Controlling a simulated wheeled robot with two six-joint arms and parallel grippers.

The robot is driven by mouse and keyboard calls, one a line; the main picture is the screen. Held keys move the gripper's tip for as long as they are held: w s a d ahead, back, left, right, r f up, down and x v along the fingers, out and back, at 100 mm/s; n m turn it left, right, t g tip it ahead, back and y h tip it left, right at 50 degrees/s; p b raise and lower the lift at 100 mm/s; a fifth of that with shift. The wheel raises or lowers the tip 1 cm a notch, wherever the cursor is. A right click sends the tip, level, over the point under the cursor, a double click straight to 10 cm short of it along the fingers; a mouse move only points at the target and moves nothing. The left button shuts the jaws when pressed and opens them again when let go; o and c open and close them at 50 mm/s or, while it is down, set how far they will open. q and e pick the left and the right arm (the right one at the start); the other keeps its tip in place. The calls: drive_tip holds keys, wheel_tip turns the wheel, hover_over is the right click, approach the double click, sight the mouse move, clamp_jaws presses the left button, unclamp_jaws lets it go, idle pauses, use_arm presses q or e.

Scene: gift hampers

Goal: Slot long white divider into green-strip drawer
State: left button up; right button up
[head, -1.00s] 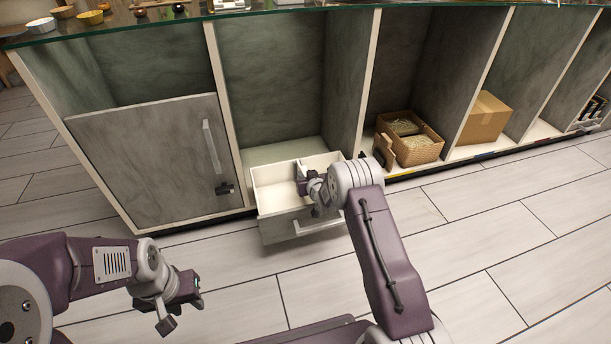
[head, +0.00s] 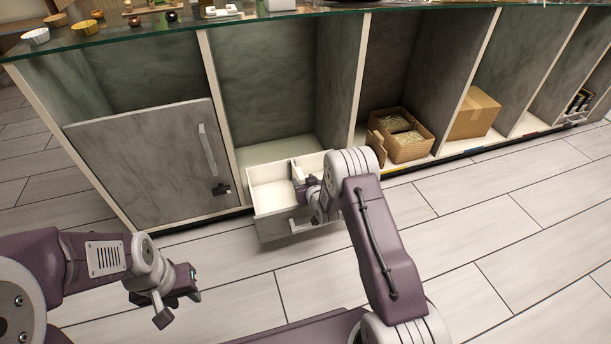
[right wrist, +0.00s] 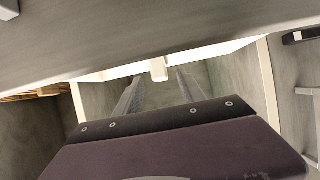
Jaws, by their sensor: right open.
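The drawer (head: 272,223) is pulled out, with a grey front and white inside. No green strip can be made out on it. The long white divider (head: 297,173) stands inside, running front to back across the drawer's middle. Its pale end (right wrist: 158,69) shows in the right wrist view, beyond and between the fingers. My right gripper (head: 304,187) is at the drawer's front, by the divider's near end. Its fingers (right wrist: 158,88) are open and apart from the divider in that picture. My left gripper (head: 178,305) is open and empty above the floor at lower left.
A grey cabinet door (head: 150,165) with a handle is left of the drawer. A glass counter top (head: 290,16) runs above. The floor (head: 480,230) in front is clear.

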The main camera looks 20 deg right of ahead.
drive_tip(key=b+v, duration=0.2)
drive_tip(key=b, duration=0.1)
drive_tip(key=shift+s+f, duration=0.2)
drive_tip(key=shift+s+r, duration=0.15)
drive_tip(key=shift+s, duration=0.1)
drive_tip(key=shift+s+r+b, duration=0.15)
drive_tip(key=shift+b, duration=0.2)
use_arm(q)
wheel_tip(320, 180, down, 2)
drive_tip(key=shift+f, duration=0.1)
use_arm(e)
drive_tip(key=shift+r, duration=0.2)
